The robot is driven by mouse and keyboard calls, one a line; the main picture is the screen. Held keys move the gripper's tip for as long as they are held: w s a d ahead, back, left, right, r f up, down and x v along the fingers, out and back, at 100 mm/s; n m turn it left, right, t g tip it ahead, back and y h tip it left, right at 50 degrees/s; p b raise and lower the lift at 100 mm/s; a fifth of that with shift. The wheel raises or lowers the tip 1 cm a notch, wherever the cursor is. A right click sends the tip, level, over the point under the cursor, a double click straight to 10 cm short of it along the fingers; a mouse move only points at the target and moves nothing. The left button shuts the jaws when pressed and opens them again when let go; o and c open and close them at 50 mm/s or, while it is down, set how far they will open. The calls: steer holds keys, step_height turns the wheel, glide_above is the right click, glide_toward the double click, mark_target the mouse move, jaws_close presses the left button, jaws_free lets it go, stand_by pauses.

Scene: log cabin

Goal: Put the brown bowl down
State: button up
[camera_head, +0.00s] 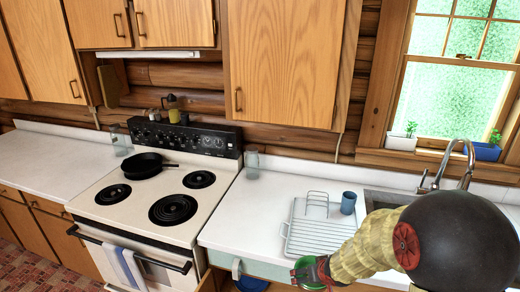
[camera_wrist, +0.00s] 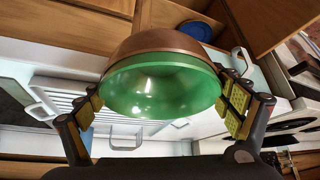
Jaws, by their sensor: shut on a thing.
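The brown bowl (camera_wrist: 160,42) has a brown outside and a shiny green inside. In the wrist view it sits between the two fingers of my gripper (camera_wrist: 165,100), which press on opposite sides of it. In the head view my gripper (camera_head: 318,272) holds the bowl (camera_head: 303,263) near the front edge of the counter, by the dish rack. Only a green part of the bowl shows there; my arm and gripper hide the rest. I cannot tell whether its base touches anything.
A wire dish rack (camera_head: 310,238) with a blue cup (camera_head: 348,203) beside it stands on the white counter (camera_head: 232,215). The sink (camera_head: 385,198) is to the right. The stove (camera_head: 150,205) carries a black pan (camera_head: 144,164). A blue round item (camera_wrist: 194,31) lies below the counter.

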steer(key=shift+s+f, duration=0.45)
steer(key=shift+f, duration=0.1)
steer(key=shift+m+h, duration=0.3)
steer(key=shift+m, duration=0.4)
steer(key=s+f, duration=0.2)
steer(key=f, duration=0.1)
steer(key=shift+s+d, duration=0.4)
steer(key=shift+s+d+f, duration=0.1)
steer(key=shift+s+f, duration=0.5)
steer(key=shift+s, duration=0.05)
